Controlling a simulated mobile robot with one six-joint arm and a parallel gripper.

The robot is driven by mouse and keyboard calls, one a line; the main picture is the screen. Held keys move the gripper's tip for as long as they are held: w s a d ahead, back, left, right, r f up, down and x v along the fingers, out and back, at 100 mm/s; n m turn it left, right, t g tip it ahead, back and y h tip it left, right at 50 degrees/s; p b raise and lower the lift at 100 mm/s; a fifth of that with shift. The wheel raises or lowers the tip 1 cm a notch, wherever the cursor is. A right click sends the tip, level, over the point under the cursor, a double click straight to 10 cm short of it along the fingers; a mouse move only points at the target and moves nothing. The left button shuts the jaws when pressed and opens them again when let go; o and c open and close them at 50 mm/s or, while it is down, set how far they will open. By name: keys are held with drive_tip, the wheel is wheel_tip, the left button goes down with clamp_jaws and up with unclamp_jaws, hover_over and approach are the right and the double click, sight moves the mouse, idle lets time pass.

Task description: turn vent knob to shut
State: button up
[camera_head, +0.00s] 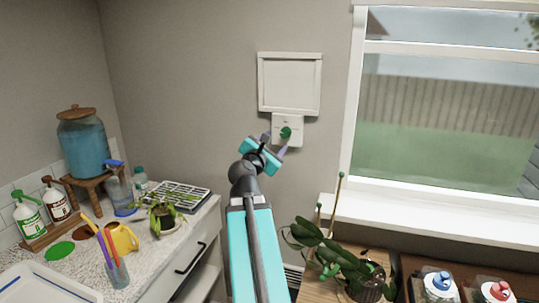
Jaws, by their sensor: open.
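The vent knob (286,133) is a small green round knob on a white plate (282,144) on the wall. A closed-looking white framed vent panel (290,84) is directly above it. My gripper (275,143) is open in front of the plate, with one finger to the left of the knob and the other near its lower right side. Whether the fingers touch the knob I cannot tell. The knob's turn position is too small to read.
A counter (150,254) on the left carries bottles, a yellow watering can (122,239), a small plant and a blue dispenser (84,148). A leafy plant (340,262) stands at lower right, below the window sill (430,215). The wall around the knob is clear.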

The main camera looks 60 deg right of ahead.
drive_tip(key=shift+s+a+f+b, duration=0.2)
drive_tip(key=shift+a+b, duration=0.55)
drive_tip(key=shift+b, duration=1.65)
drive_tip(key=shift+b+v, duration=0.95)
drive_tip(key=shift+v, duration=0.4)
drive_tip(key=shift+r, duration=0.15)
